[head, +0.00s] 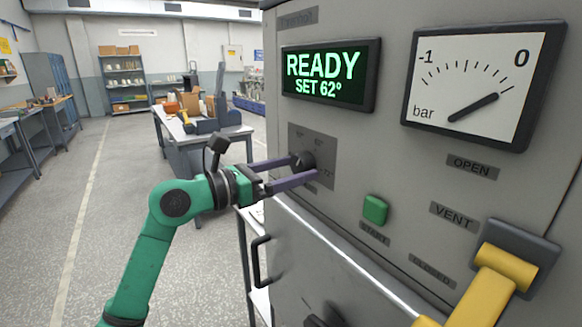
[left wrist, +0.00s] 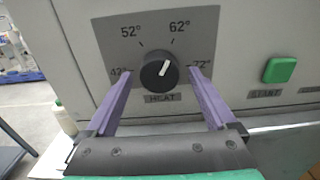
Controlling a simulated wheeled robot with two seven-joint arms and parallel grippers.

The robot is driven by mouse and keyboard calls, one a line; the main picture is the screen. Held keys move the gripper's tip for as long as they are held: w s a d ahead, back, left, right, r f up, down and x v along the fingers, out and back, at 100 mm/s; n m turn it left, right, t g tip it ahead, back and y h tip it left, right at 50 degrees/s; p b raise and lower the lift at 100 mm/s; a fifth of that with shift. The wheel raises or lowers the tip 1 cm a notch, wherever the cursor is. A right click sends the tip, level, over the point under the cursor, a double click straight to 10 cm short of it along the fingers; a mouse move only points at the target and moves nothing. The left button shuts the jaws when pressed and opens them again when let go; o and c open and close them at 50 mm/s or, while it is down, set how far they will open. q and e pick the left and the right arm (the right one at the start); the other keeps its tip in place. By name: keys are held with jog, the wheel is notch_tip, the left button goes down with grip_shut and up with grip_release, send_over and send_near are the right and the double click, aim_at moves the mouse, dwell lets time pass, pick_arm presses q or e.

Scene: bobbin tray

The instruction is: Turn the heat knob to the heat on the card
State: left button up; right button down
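The dark round heat knob (left wrist: 160,73) sits on a grey dial plate (left wrist: 205,45) marked 42°, 52°, 62° and 72°. Its white pointer line leans slightly right of straight up, towards the 62° mark. The knob (head: 303,161) also shows in the head view, partly behind the fingers. My left gripper (left wrist: 161,76) is open, with its purple fingers either side of the knob and a visible gap to each side in the left wrist view. The green display (head: 330,76) reads READY, SET 62°. No card is legible in view. My right gripper is not in view.
A green start button (head: 375,209) is right of the dial. A yellow lever (head: 497,275) stands out at the lower right, under a pressure gauge (head: 484,86). A dark door handle (head: 260,262) is below the dial. Tables and shelves stand farther back.

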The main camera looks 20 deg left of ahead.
pick_arm(q)
jog(key=c, duration=1.2)
jog(key=shift+o, duration=0.2)
